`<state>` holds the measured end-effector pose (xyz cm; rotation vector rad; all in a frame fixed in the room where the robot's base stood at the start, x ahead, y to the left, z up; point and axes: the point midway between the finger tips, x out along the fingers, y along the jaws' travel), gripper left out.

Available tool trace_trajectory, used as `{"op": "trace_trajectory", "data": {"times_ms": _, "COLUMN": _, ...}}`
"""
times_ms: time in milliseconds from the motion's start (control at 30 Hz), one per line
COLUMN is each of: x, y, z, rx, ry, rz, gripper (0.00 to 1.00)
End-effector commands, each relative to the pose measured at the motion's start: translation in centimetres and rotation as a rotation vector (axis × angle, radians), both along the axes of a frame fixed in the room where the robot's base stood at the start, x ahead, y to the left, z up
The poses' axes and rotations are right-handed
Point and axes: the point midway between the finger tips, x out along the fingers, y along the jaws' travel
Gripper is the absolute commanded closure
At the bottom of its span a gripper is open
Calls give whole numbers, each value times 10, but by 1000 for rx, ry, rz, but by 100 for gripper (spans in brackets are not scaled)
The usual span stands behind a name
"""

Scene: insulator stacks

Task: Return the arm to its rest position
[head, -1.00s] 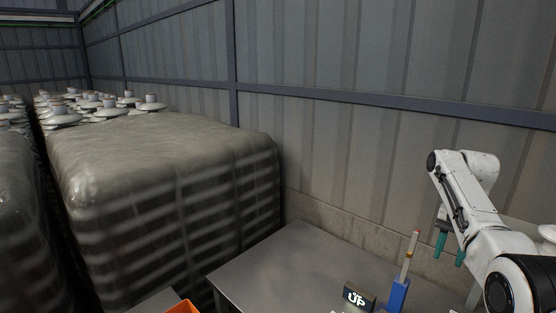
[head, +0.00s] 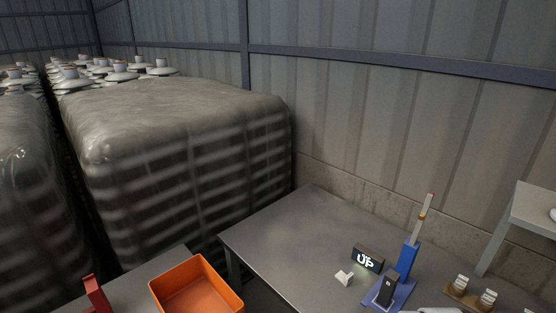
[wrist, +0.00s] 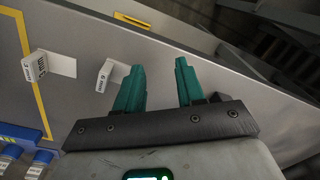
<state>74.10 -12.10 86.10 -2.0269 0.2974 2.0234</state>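My gripper (wrist: 160,68) shows in the wrist view with two green fingers spread apart and nothing between them. It is open, above a grey surface (wrist: 215,115). A white block (wrist: 105,76) lies just left of the left finger, and whether they touch is hard to tell. In the head view my gripper and nearly all of my arm are out of the picture. Only a pale shape, possibly part of my arm, shows at the bottom edge, right of centre.
The head view shows a grey table (head: 290,230) with a lit black block (head: 368,258), a blue stand (head: 406,262) and a rack of jars (head: 470,295). An orange bin (head: 197,288) sits at lower left. A wrapped pallet (head: 190,150) stands behind. The table's left part is clear.

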Motion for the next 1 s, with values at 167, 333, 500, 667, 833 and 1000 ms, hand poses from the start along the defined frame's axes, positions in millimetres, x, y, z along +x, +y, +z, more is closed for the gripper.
{"op": "trace_trajectory", "data": {"times_ms": 167, "x": -75, "y": 22, "z": -18, "rx": -21, "ry": -24, "rz": 91, "gripper": 62}}
{"op": "trace_trajectory", "data": {"times_ms": 333, "x": -143, "y": 35, "z": -14, "rx": -43, "ry": -50, "rz": 174, "gripper": 62}}
{"op": "trace_trajectory", "data": {"times_ms": 500, "x": -190, "y": 41, "z": -1, "rx": -61, "ry": -71, "rz": 235, "gripper": 62}}
{"op": "trace_trajectory", "data": {"times_ms": 667, "x": -209, "y": 42, "z": 9, "rx": -70, "ry": -82, "rz": 262, "gripper": 62}}
{"op": "trace_trajectory", "data": {"times_ms": 833, "x": -211, "y": 42, "z": 10, "rx": -72, "ry": -84, "rz": 267, "gripper": 62}}
{"op": "trace_trajectory", "data": {"times_ms": 1000, "x": -211, "y": 42, "z": 10, "rx": -72, "ry": -83, "rz": 266, "gripper": 62}}
